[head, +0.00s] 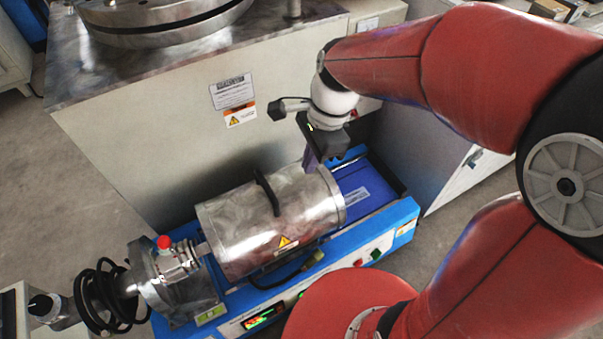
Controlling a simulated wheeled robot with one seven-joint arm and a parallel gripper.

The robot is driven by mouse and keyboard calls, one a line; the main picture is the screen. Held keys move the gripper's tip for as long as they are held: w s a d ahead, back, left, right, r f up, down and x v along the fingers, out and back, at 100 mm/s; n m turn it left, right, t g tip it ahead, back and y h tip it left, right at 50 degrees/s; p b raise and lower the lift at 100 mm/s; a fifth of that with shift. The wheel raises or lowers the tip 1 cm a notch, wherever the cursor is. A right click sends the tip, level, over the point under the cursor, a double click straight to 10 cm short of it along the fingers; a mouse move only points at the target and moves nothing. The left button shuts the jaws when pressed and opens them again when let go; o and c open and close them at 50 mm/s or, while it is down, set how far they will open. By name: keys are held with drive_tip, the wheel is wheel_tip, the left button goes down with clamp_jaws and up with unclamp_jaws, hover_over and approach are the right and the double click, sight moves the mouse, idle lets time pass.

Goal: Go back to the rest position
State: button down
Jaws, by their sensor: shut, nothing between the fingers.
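My red arm reaches in from the right and bends down over the blue testing machine (376,224). My gripper (308,165) points down beside the right end of the machine's steel drum (255,225). Its fingers look dark and close together, with nothing visible between them. I cannot tell whether the fingertips touch the drum, as its edge overlaps them. The drum lies on its side, with a black handle (266,192) on top and a yellow warning label.
A large grey cabinet (150,130) with a metal top stands right behind the machine. A motor with a red button (164,242) and coiled black cable (100,295) are at the lower left. Grey floor (80,210) is open at the left.

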drive_tip(key=s+d+r+n+t+h, duration=0.1)
drive_tip(key=s+d+r+n+t, duration=0.2)
drive_tip(key=d+n, duration=0.3)
drive_tip(key=s+d+r+n+t+h, duration=0.1)
drive_tip(key=s+d+r+n+t, duration=0.2)
drive_tip(key=d, duration=0.8)
wheel_tip(320, 180, up, 2)
drive_tip(key=s+n, duration=0.2)
drive_tip(key=n, duration=0.1)
drive_tip(key=shift+s+r+n+t, duration=0.15)
drive_tip(key=shift+s+n+t, duration=0.15)
drive_tip(key=shift+t, duration=0.1)
